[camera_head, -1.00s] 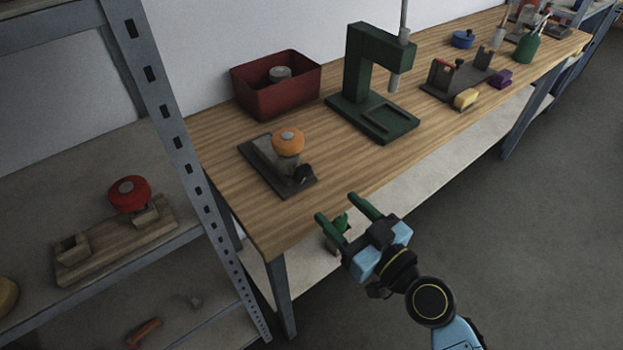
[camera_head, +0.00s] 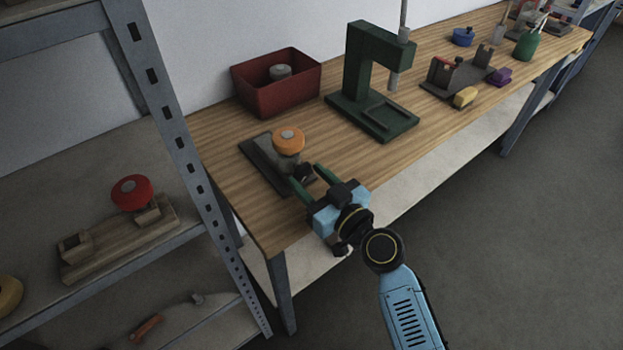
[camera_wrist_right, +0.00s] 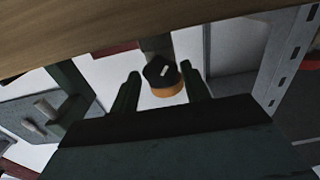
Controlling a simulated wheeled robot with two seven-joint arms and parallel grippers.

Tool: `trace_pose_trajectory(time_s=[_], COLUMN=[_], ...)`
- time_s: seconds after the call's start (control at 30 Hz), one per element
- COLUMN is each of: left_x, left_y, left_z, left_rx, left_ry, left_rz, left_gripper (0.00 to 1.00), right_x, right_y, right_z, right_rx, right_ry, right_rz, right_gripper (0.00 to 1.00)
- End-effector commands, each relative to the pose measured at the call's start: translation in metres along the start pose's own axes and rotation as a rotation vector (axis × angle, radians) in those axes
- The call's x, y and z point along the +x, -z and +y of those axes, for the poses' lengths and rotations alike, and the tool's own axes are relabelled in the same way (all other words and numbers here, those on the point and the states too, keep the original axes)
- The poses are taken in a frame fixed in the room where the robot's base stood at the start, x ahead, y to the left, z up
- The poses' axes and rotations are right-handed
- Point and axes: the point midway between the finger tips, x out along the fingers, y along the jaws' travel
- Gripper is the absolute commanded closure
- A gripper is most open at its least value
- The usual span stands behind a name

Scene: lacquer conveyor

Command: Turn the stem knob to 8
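The stem knob (camera_head: 304,172) is a small black knob on the front of a fixture with an orange round cap (camera_head: 288,139) and a dark base plate (camera_head: 258,155), on the wooden bench. In the right wrist view the black knob (camera_wrist_right: 160,68) has a pale mark on its face, and the orange cap (camera_wrist_right: 167,90) shows behind it. No number can be read. My right gripper (camera_head: 304,175) is open, its green fingers pointing at the knob. In the wrist view the knob appears between the fingertips; contact cannot be told. My left gripper is not in view.
A red bin (camera_head: 250,97) stands behind the fixture, and a green press (camera_head: 357,75) stands to its right. A grey shelf post (camera_head: 183,150) rises at the left. A red-knobbed block (camera_head: 131,192) sits on the shelf. The bench front between fixture and press is clear.

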Motion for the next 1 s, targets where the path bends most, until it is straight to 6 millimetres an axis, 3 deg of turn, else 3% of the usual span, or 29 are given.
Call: trace_pose_trajectory(time_s=[0.03,0.23,0.63,1.0], left_x=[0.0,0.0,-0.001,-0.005], left_y=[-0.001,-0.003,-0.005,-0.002], left_z=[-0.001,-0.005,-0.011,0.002], left_rx=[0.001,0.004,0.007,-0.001], left_ry=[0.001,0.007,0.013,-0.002], left_rz=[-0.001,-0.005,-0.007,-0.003], left_gripper=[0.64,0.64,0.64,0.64], right_x=[0.0,0.0,0.0,0.0], right_y=[0.0,0.0,0.0,0.001], right_z=[0.0,0.0,-0.001,-0.001], right_rx=[0.0,0.0,0.087,0.391], right_ry=[0.0,0.0,0.002,0.002], right_rz=[0.0,0.0,-0.001,0.0], right_gripper=[0.61,0.85,0.85,0.85])
